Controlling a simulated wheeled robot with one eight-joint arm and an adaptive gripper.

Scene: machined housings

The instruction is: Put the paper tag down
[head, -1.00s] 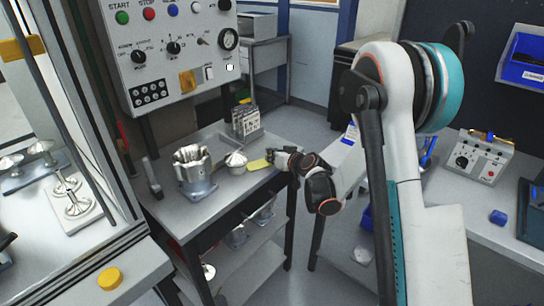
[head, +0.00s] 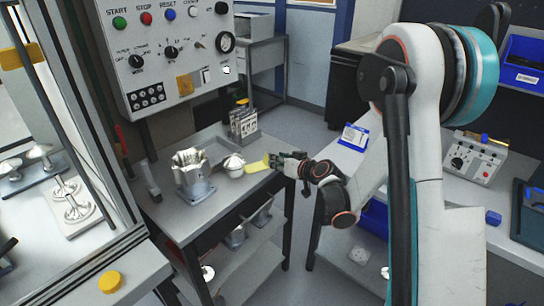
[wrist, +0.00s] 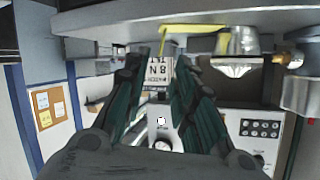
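The yellow paper tag (head: 259,164) lies on the grey table near its right edge, just right of a small silver part. In the wrist view, which looks upside down, the tag (wrist: 195,28) shows as a thin yellow strip along the tabletop with a short piece standing off it. My gripper (head: 274,160) is just right of the tag at the table's right edge. In the wrist view my gripper (wrist: 157,62) has its two dark green fingers apart, with nothing clearly held between them. Whether a fingertip still touches the tag is hard to tell.
A large silver housing (head: 192,176) and the small silver part (head: 234,167) stand left of the tag. A rack of cards (head: 243,124) stands behind it. The control panel (head: 165,50) rises at the back left. The table's front right is clear.

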